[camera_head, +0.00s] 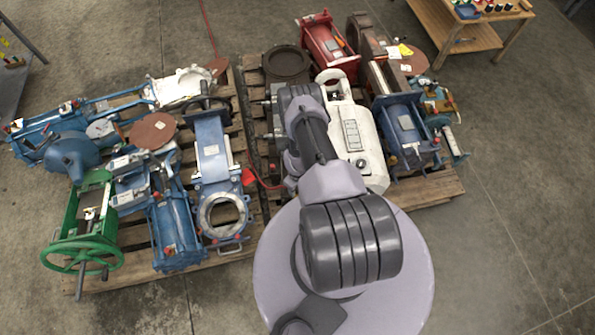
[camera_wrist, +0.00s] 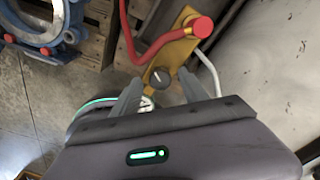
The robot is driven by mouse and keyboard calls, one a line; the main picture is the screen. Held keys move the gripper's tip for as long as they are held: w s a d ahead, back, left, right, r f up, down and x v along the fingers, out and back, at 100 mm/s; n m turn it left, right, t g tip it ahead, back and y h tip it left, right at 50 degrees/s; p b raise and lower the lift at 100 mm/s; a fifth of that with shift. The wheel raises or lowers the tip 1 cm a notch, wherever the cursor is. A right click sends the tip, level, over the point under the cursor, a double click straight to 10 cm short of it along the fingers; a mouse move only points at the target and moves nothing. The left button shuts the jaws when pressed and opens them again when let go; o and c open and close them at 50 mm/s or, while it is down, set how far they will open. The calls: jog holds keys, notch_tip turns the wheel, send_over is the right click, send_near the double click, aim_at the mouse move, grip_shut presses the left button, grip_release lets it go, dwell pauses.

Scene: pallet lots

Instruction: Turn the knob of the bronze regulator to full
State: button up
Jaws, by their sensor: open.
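The bronze regulator (camera_wrist: 177,50) is in the upper middle of the wrist view, a gold-coloured body with a red round cap (camera_wrist: 202,27) at its upper right. Its dark round knob (camera_wrist: 160,77) sits at the lower end and bears a small white mark; I cannot tell its setting. My gripper (camera_wrist: 159,82) is open, with one finger on each side of the knob in the picture. I see no clear contact, and the depth gap is hard to judge. In the head view my arm hides the regulator.
A red hose (camera_wrist: 132,42) loops beside the regulator, left of it. A thin grey pipe (camera_wrist: 207,70) runs at its right, near a pale panel (camera_wrist: 255,80). Pallets of blue valves (camera_head: 212,160), a green handwheel unit (camera_head: 88,215) and a white machine (camera_head: 352,140) surround my arm.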

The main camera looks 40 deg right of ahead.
jog(key=shift+f, duration=0.2)
grip_shut()
dwell(0.3)
